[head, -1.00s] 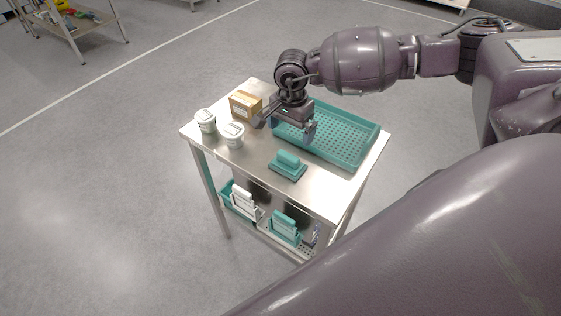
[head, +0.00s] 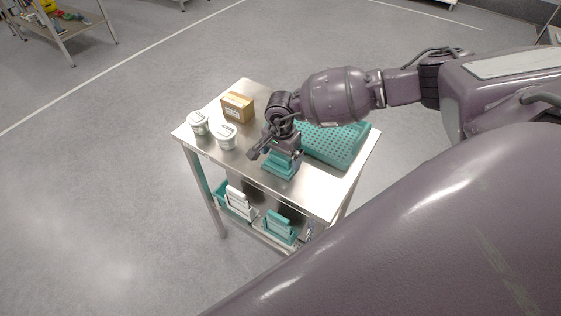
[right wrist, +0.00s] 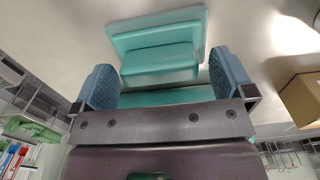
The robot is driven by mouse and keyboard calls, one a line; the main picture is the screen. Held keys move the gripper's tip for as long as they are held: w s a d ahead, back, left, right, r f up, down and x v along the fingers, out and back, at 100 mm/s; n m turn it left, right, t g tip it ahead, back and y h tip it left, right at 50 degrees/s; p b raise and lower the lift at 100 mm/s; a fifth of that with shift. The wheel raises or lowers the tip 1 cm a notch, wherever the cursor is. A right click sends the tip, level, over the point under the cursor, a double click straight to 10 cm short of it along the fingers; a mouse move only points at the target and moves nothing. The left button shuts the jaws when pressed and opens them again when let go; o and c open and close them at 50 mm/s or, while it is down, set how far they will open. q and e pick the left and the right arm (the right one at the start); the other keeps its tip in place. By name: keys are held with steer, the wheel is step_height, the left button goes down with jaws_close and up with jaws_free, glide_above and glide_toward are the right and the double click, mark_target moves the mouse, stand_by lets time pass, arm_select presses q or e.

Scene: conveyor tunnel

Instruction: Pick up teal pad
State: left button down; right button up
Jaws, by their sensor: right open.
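The teal pad (head: 281,167) lies on the steel cart top near its front edge, a flat base with a raised grip block. It also shows in the right wrist view (right wrist: 160,64), ahead of the fingers. My right gripper (head: 283,158) is over the pad in the head view and hides part of it. In the right wrist view, the blue-grey fingers of my right gripper (right wrist: 162,82) are spread apart, with the pad's raised block between and just beyond them. I cannot tell whether the fingers touch it. My left gripper is not in view.
A teal perforated tray (head: 345,147) is behind and right of the gripper. Two white tubs (head: 227,137) and a cardboard box (head: 237,107) stand on the cart's left side. The lower shelf holds bins with white and teal items (head: 279,228).

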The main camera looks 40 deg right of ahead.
steer(key=shift+f, duration=0.3)
steer(key=shift+c, duration=0.2)
steer(key=c, duration=0.9)
steer(key=shift+r, duration=0.1)
step_height(320, 180, up, 20)
steer(key=b, duration=0.1)
steer(key=shift+b, duration=0.35)
